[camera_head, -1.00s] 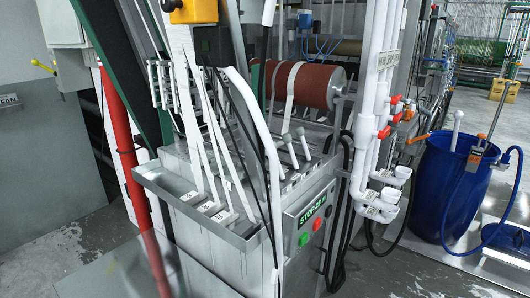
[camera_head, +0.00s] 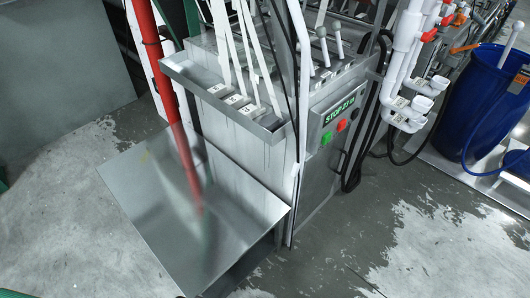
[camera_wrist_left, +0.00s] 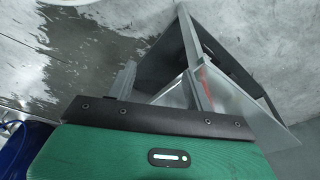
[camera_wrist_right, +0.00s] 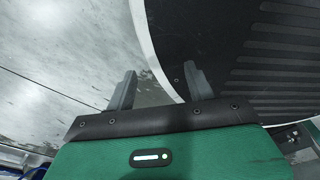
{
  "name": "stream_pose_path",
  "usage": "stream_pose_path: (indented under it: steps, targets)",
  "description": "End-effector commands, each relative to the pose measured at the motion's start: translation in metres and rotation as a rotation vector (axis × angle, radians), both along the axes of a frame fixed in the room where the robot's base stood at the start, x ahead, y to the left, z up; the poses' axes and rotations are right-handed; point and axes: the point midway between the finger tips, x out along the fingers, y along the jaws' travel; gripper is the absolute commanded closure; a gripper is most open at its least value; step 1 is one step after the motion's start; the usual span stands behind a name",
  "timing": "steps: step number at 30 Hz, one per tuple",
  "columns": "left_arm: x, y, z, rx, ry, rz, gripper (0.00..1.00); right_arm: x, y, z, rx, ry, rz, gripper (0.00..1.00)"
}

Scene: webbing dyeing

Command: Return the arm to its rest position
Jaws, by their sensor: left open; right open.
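My left gripper (camera_wrist_left: 160,85) shows in the left wrist view with its two grey fingers apart and nothing between them. Beyond it are the grey floor and a metal panel that looks like the machine's sloping plate. My right gripper (camera_wrist_right: 160,90) shows in the right wrist view, also with fingers apart and empty. Past its fingers are the pale floor and a dark ribbed surface with a light curved rim, probably my own base. Neither gripper shows in the head view, so how the arms are folded cannot be told.
The steel dyeing machine (camera_head: 232,168) stands ahead with white webbing strips and a control panel (camera_head: 336,112). A sloping metal plate (camera_head: 150,220) juts out at its lower front. A red pole (camera_head: 168,75) rises beside it. A blue barrel (camera_head: 497,115) is at right. Floor (camera_head: 420,235) at front right is clear.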

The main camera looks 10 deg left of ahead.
Motion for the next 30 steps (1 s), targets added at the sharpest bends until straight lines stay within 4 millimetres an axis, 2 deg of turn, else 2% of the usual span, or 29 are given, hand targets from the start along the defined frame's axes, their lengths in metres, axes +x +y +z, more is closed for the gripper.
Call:
stream_pose_path:
  steps: [1,6,11,15,18,22,27,30]
  targets:
    - [-0.009,0.001,-0.023,0.002,0.016,-0.001,0.48,0.000,0.000,0.001,0.000,0.000,0.001,0.46]
    - [-0.042,0.006,-0.090,0.005,0.044,-0.008,0.48,-0.004,-0.005,0.002,-0.005,0.002,0.002,0.46]
    - [-0.083,0.012,-0.144,0.008,0.071,-0.014,0.48,-0.006,-0.010,0.003,-0.010,0.000,0.004,0.46]
    - [-0.126,0.020,-0.182,0.012,0.093,-0.018,0.48,-0.009,-0.014,0.004,-0.014,0.005,0.005,0.46]
    - [-0.155,0.026,-0.201,0.015,0.106,-0.022,0.48,-0.013,-0.016,0.004,-0.016,0.012,0.006,0.46]
    - [-0.185,0.032,-0.216,0.017,0.118,-0.026,0.48,-0.015,-0.016,0.005,-0.017,0.013,0.007,0.46]
    - [-0.203,0.036,-0.224,0.019,0.124,-0.028,0.48,-0.015,-0.015,0.005,-0.015,0.009,0.007,0.46]
    - [-0.205,0.036,-0.224,0.019,0.124,-0.029,0.48,-0.014,-0.015,0.005,-0.015,0.008,0.007,0.46]
